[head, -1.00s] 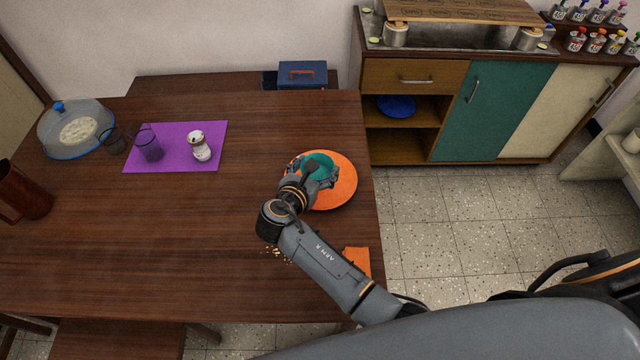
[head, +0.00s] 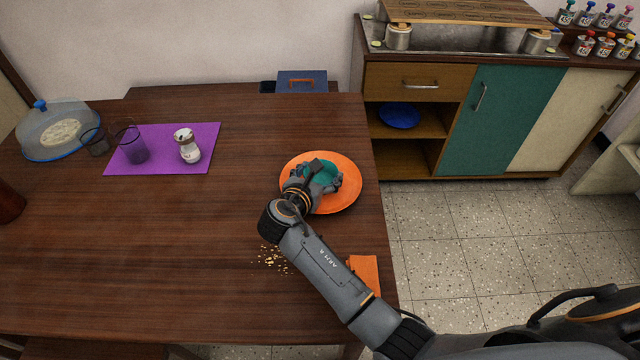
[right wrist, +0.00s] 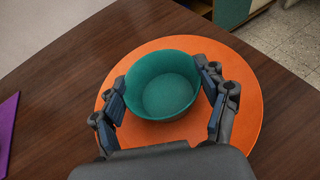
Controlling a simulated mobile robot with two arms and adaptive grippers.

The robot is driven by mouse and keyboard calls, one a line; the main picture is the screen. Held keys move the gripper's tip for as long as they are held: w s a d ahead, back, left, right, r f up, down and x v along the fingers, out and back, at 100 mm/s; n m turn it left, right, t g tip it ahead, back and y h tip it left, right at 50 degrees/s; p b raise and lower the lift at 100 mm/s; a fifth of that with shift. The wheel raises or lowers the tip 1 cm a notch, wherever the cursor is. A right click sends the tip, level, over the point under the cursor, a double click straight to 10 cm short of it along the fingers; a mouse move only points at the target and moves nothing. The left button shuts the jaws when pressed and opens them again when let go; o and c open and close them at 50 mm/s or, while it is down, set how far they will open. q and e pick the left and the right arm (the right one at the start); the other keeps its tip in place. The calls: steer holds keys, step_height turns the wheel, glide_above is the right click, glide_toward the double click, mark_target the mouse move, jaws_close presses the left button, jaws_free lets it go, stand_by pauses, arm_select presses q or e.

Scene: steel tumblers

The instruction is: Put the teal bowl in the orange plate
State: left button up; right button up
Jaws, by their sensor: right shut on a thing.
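The teal bowl (head: 322,172) is upright over the orange plate (head: 345,195), partly hidden by my right gripper (head: 321,179) in the head view. In the right wrist view the bowl (right wrist: 162,86) lies within the outline of the plate (right wrist: 246,120), and the fingers of my right gripper (right wrist: 166,108) are on its two sides. My right gripper is shut on the bowl. I cannot tell whether the bowl's base touches the plate. My left gripper is not in view.
A purple mat (head: 165,163) with a dark glass (head: 133,146) and a white jar (head: 187,146) lies to the left. A clear dome (head: 60,130) stands at the far left. Crumbs (head: 272,258) and an orange cloth (head: 365,272) lie near my right arm.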

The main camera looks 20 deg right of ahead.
steer(key=shift+f, duration=0.4)
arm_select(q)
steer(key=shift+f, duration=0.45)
arm_select(e)
steer(key=shift+r, duration=0.15)
steer(key=o, duration=1.1)
steer(key=shift+o, duration=0.2)
